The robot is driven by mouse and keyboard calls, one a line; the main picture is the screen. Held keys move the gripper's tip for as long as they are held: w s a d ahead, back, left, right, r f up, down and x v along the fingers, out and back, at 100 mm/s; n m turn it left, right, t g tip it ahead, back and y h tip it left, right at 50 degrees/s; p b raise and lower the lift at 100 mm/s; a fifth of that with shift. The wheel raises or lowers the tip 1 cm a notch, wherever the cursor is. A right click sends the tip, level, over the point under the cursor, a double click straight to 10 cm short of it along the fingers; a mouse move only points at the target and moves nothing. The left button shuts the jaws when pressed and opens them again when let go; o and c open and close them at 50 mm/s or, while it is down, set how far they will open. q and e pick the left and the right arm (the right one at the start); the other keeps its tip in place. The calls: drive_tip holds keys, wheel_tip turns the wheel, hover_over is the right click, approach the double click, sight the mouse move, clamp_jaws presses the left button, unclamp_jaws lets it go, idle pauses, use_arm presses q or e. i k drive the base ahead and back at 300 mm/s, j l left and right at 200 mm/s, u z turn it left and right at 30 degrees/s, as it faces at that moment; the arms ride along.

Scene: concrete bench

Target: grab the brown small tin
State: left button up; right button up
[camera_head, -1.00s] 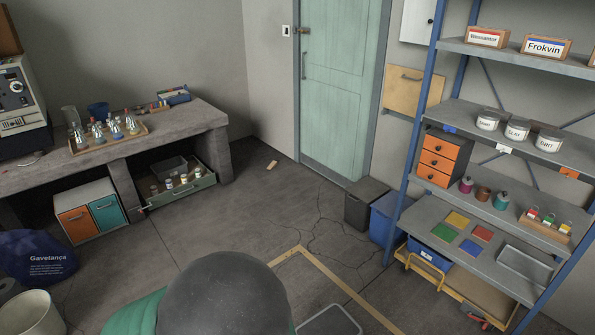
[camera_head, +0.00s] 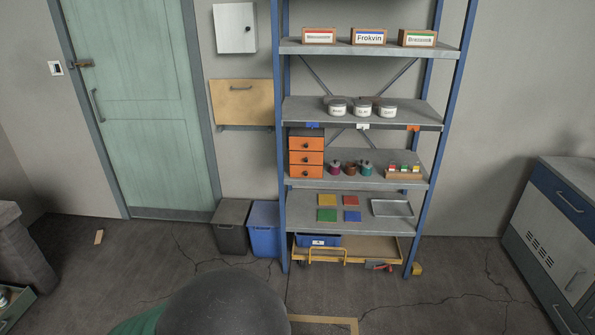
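The brown small tin (camera_head: 351,169) stands on a middle shelf of the blue-framed shelving unit (camera_head: 430,184). It is between a magenta tin (camera_head: 336,167) on its left and a teal tin (camera_head: 367,168) on its right. The tin is small at this distance, and it appears upright. Neither of my grippers shows in the head view.
An orange drawer box (camera_head: 306,157) and a rack of small coloured jars (camera_head: 404,172) share that shelf. A black bin (camera_head: 231,227) and a blue bin (camera_head: 264,230) stand left of the unit. A grey cabinet (camera_head: 550,240) is at the right.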

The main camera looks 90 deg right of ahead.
sight(351, 169)
drive_tip(key=i+l+z, duration=0.15)
drive_tip(key=i+z, duration=0.3)
drive_tip(key=i+j+z, duration=0.1)
drive_tip(key=i+z, duration=0.35)
drive_tip(key=i, duration=0.15)
drive_tip(key=i+j+z, duration=0.25)
drive_tip(key=i+z, duration=0.25)
drive_tip(key=i+j+z, duration=0.45)
drive_tip(key=i+l+z, duration=0.5)
drive_tip(key=i+z, duration=0.5)
drive_tip(key=i, duration=0.15)
drive_tip(key=i+z, duration=0.45)
drive_tip(key=i, duration=0.15)
drive_tip(key=i+j+z, duration=0.25)
drive_tip(key=i+z, duration=0.25)
drive_tip(key=i+l+z, duration=0.1)
drive_tip(key=i, duration=0.35)
drive_tip(key=i+l+z, duration=0.15)
drive_tip(key=i, duration=0.35)
